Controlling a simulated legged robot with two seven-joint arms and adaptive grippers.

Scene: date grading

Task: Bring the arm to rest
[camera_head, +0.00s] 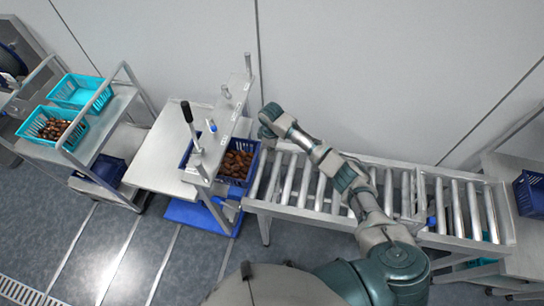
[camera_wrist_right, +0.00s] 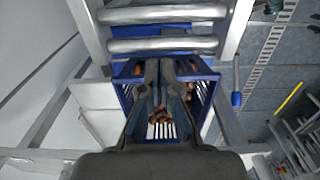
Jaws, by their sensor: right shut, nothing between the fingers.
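My right arm (camera_head: 345,175) reaches up and left over the roller conveyor (camera_head: 298,185). Its gripper (camera_head: 268,122) is over the conveyor's left end, near the wall. In the right wrist view the gripper's dark fingers (camera_wrist_right: 160,70) are together, with nothing seen between them. Below them is a blue crate (camera_wrist_right: 208,78) with brown dates in it. The fingers hide the crate's middle. In the head view this crate (camera_head: 251,166) stands left of the conveyor's end, and the gripper is above and beside it. My left gripper is not in view.
A steel table (camera_head: 165,145) with a lever and an upright post adjoins the crate. A cart at left carries two turquoise baskets (camera_head: 72,90), the nearer one (camera_head: 32,127) with dates. A dark blue crate (camera_head: 530,195) sits at the right edge. The wall is close behind.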

